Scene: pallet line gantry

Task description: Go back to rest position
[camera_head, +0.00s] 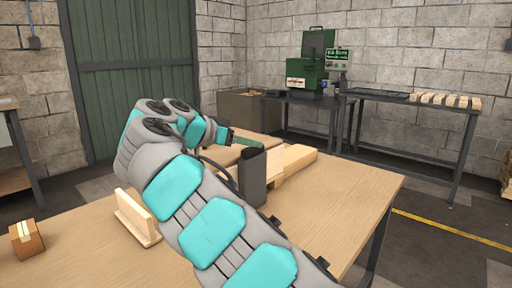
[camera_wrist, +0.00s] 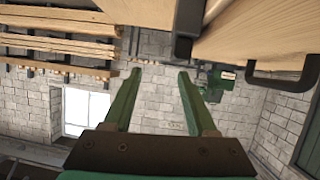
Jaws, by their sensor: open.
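My gripper (camera_wrist: 159,74) is open in the wrist view, its two green fingers apart with nothing between them. In the head view my grey and turquoise arm reaches over the wooden workbench (camera_head: 360,193). A green part of my gripper (camera_head: 244,141) shows there beside a dark upright piece (camera_head: 252,177); its fingertips cannot be made out. A pale wooden beam (camera_head: 294,160) lies behind that piece. In the wrist view a wooden surface (camera_wrist: 265,35) and dark metal brackets fill the top right, close to the fingers. My arm hides the middle of the bench.
A wooden L-shaped piece (camera_head: 137,219) and a small wooden block (camera_head: 26,239) sit on the bench's left. A green machine (camera_head: 312,72) stands on a back table. A dark side table (camera_head: 410,100) carries several wooden blocks. The bench's right end is clear.

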